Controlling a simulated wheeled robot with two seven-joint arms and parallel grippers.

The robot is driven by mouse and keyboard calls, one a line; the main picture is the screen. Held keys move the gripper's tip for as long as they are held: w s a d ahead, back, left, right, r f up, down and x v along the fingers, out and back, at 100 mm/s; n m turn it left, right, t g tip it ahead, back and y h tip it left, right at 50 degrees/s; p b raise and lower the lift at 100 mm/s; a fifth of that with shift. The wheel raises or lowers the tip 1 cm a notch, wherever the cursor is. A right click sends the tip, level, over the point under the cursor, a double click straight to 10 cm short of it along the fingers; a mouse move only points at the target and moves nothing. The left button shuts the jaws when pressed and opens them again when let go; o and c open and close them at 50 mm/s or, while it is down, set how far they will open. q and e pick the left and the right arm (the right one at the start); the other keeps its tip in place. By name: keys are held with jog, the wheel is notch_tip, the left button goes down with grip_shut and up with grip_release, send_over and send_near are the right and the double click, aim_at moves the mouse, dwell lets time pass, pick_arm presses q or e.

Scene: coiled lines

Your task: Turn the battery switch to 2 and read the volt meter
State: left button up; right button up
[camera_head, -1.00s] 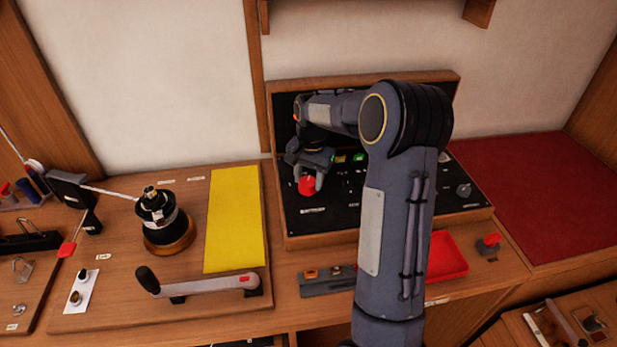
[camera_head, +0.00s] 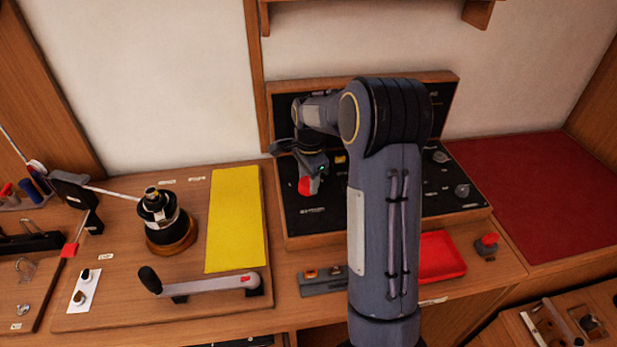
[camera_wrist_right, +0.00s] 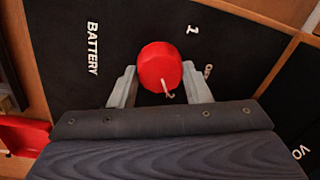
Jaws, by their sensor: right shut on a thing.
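The red battery switch knob (camera_head: 306,186) is on the black panel (camera_head: 290,222). It also shows in the wrist view (camera_wrist_right: 160,66), by the word BATTERY and a figure 1. A small white mark is on the knob's side toward my gripper; I cannot tell which position it marks. My right gripper (camera_head: 310,173) is shut on the knob, with a finger on either side in the wrist view (camera_wrist_right: 160,88). My left gripper is not in view.
My right arm covers the panel's middle. A red tray (camera_head: 440,258) and a small red-topped block (camera_head: 487,245) are right of it. A yellow sheet (camera_head: 235,220), a winch (camera_head: 162,222) and a crank handle (camera_head: 205,285) lie left. The red mat (camera_head: 540,200) is clear.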

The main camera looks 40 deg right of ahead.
dwell(0.4)
jog(key=o, duration=1)
jog(key=r, duration=0.7)
jog(key=shift+s+r, duration=0.2)
jog(key=shift+r, duration=0.2)
